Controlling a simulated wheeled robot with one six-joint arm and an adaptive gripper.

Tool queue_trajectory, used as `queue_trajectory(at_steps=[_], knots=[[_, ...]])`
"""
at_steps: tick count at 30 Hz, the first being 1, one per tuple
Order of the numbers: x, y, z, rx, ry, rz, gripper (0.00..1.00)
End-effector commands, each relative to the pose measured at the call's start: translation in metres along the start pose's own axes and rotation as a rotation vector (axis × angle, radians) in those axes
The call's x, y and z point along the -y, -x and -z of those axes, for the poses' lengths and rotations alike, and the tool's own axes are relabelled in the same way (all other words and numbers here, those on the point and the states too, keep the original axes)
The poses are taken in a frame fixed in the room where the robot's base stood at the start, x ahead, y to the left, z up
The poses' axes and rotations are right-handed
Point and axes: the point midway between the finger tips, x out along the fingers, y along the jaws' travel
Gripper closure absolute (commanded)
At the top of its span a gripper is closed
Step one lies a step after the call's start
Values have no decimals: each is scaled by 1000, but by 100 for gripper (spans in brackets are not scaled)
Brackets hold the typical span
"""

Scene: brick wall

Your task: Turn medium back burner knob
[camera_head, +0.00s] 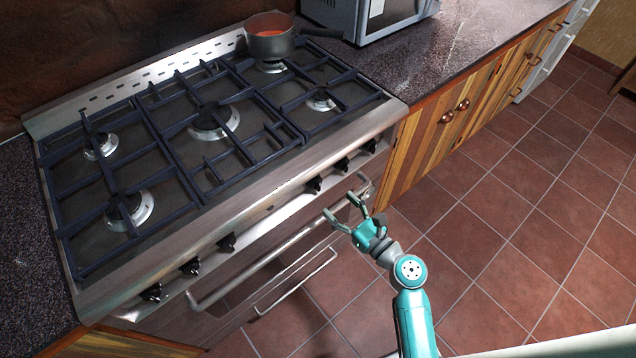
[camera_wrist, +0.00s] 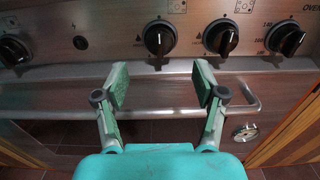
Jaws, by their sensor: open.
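Black knobs run along the stove's front panel. In the head view a group of three on the right holds a left knob (camera_head: 315,184), a middle knob (camera_head: 342,165) and a right knob (camera_head: 370,146). In the wrist view the matching knobs are the left (camera_wrist: 159,38), the middle (camera_wrist: 220,37) and the right (camera_wrist: 286,40), with oven markings beside the last. I cannot tell which knob belongs to the medium back burner. My gripper (camera_head: 344,199) is open and empty in front of the panel; in the wrist view its fingers (camera_wrist: 160,86) are below the knobs, apart from them.
The oven door handle (camera_head: 250,273) crosses below the knobs, close to my gripper. A pot (camera_head: 269,45) with red contents stands on the back right burner. A microwave (camera_head: 375,20) is on the counter (camera_head: 450,55). Tiled floor (camera_head: 540,225) is clear on the right.

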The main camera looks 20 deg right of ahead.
Motion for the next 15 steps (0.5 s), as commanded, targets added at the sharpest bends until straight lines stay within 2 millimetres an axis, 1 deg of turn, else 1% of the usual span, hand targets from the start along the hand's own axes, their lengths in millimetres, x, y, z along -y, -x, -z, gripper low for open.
queue_trajectory(at_steps=[1, 9, 15], knots=[[-1, -9, -1, 2, 3, -4, 30], [-1, -56, -1, 1, 3, -2, 30], [-1, -82, 0, 0, 3, 0, 30]])
